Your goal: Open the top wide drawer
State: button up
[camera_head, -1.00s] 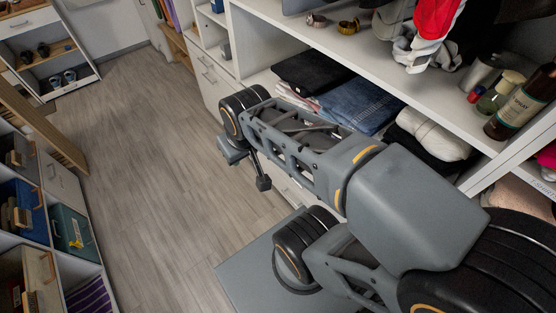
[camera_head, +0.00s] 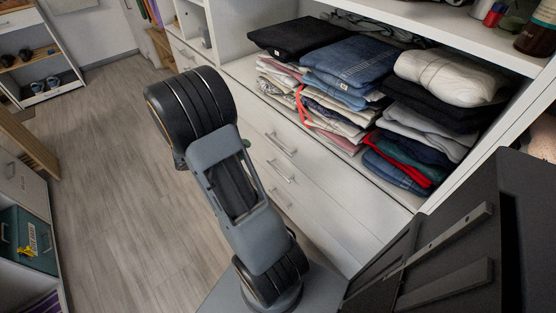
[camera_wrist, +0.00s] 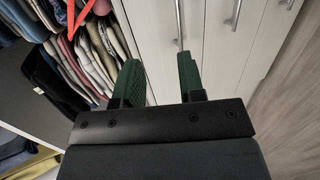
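The chest has white drawer fronts stacked below an open shelf. The top wide drawer (camera_head: 318,160) is closed, with a slim metal bar handle (camera_head: 281,143). In the wrist view, turned sideways, this handle (camera_wrist: 179,22) is the one nearest the clothes. My gripper (camera_wrist: 160,62) is open and empty, with its green-padded fingers pointing toward the drawer fronts. The handle appears ahead of the gap, nearer the right finger; I cannot tell the distance.
Lower drawer handles (camera_head: 280,171) show below. Folded clothes (camera_head: 350,75) fill the shelf (camera_head: 240,68) above. A dark panel (camera_head: 455,245) covers the lower right of the head view; I cannot tell what it is. Wooden floor (camera_head: 120,190) is open at left.

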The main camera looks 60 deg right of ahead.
aim_at(278, 144)
jog(key=w+d+f+h+b, duration=0.1)
jog(key=d+f+h+b, duration=0.3)
jog(key=f, duration=0.5)
jog(key=shift+n+y, duration=0.3)
jog(key=shift+y, duration=0.3)
jog(key=x, duration=1.4)
jog(key=shift+w+d+r+b, duration=0.2)
jog(key=shift+w+d+b, duration=0.1)
jog(key=shift+b, duration=0.1)
jog(key=shift+c, duration=0.2)
grip_shut()
